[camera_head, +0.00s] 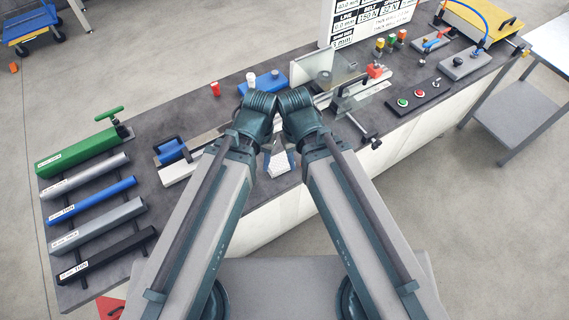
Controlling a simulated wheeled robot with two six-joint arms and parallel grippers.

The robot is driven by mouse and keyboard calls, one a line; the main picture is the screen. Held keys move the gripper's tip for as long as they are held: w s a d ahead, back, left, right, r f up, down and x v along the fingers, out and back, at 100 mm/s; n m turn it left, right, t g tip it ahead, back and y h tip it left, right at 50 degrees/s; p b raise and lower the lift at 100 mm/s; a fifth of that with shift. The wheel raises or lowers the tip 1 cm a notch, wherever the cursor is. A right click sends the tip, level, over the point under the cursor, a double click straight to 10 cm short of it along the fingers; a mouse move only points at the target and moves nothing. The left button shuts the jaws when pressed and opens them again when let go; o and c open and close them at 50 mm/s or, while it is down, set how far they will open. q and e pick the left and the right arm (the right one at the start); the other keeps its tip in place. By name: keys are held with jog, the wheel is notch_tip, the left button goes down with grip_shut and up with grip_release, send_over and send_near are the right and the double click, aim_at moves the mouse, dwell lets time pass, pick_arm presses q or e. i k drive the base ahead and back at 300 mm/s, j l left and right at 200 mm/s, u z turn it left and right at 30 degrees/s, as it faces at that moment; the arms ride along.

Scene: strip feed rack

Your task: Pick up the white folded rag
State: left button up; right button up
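A white folded rag (279,164) lies near the front edge of the dark bench top, in the narrow gap between my two arms. My arms partly cover its surroundings. My left and right arms reach forward over the bench on either side of the rag, and their far joints nearly touch beyond it. Both grippers are hidden behind my arm links, so I cannot see their fingers or whether they hold anything.
A rack at the left holds several strips, with a green one (77,152) at the back. A button box (420,97) lies at right.

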aim_at(279, 165)
jog(key=k+l+u, duration=0.15)
jog(key=l+u, duration=0.15)
jog(key=u, duration=0.15)
jog(key=k+l+u, duration=0.2)
jog(key=u, duration=0.3)
